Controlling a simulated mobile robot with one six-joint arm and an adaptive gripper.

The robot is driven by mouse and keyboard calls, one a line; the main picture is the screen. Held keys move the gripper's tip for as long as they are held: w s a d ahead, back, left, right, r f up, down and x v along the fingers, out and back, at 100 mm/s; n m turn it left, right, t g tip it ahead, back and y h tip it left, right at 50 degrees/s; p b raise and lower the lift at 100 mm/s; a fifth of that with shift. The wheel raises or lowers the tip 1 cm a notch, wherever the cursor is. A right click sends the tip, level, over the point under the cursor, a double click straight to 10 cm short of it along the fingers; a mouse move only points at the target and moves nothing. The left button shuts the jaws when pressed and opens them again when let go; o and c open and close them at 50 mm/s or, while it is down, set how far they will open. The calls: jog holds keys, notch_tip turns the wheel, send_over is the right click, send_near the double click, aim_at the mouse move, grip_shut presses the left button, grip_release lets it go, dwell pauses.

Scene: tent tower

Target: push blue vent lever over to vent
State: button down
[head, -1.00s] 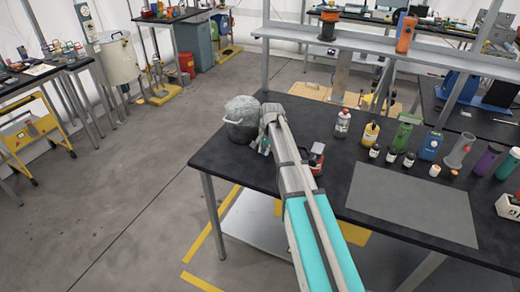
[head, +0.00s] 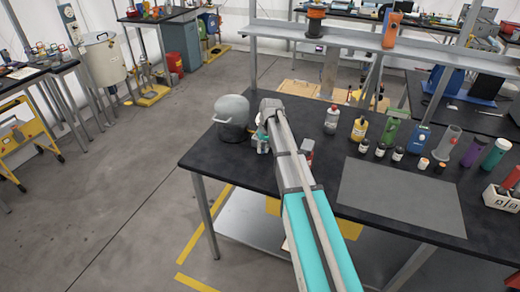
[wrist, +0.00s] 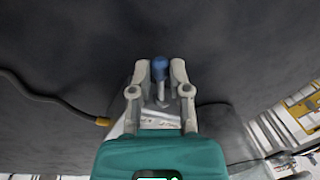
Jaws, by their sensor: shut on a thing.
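In the wrist view the blue vent lever (wrist: 160,66) shows as a rounded blue knob on a pale metal stem. My gripper (wrist: 160,74) has one finger on each side of the knob and is shut on it. The stem runs down to a light body partly hidden by my gripper. In the head view my gripper (head: 262,138) is low at the left end of the black table (head: 215,162), just right of a grey pot (head: 232,128) with a domed top. The lever cannot be made out in the head view.
A small red-and-grey item (head: 308,150) stands just right of my arm. A grey mat (head: 400,195) is bare. A dark hose (wrist: 50,100) runs at left in the wrist view.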

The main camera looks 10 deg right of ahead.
jog(key=shift+w, duration=0.2)
jog(key=c, duration=0.6)
grip_release()
jog(key=shift+d, duration=0.1)
jog(key=shift+s, duration=0.1)
jog(key=shift+s+a, duration=0.2)
jog(key=shift+s, duration=0.35)
jog(key=shift+h, duration=0.9)
jog(key=s+a, duration=0.1)
jog(key=s, duration=0.7)
jog(key=s+a, duration=0.2)
jog(key=s, duration=0.7)
jog(key=s+a, duration=0.2)
jog(key=s, duration=0.6)
jog(key=shift+s+f, duration=0.15)
jog(key=shift+s, duration=0.1)
